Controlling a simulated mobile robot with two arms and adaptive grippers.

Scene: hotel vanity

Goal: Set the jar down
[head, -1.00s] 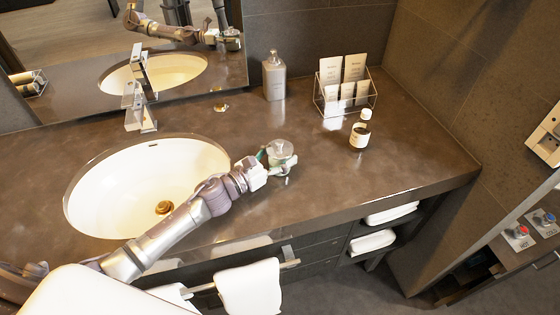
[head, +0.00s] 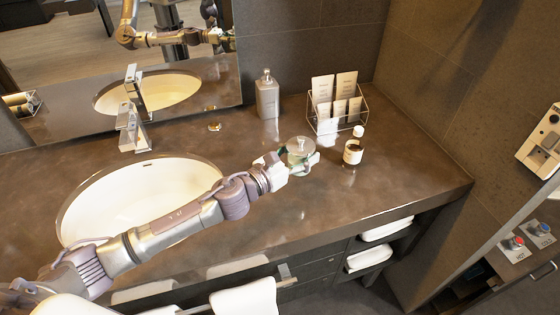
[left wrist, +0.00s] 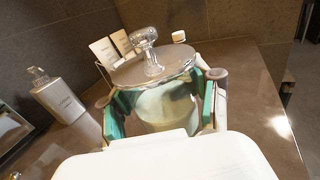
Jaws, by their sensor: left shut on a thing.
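The jar (head: 299,149) is glass with a round lid and a knob on top. It is upright over the right part of the counter (head: 400,190). My left gripper (head: 300,160) is shut on the jar, with a finger on each side. In the left wrist view the jar (left wrist: 165,105) stands between the green finger pads of the gripper (left wrist: 160,112), and its lid and knob show clearly. The jar's base is hidden, so I cannot tell whether it touches the counter. My right gripper is not in view.
A wire rack of cards and packets (head: 338,105) and a soap dispenser (head: 267,95) stand behind. The sink (head: 130,200) is left. Counter to the front right is clear.

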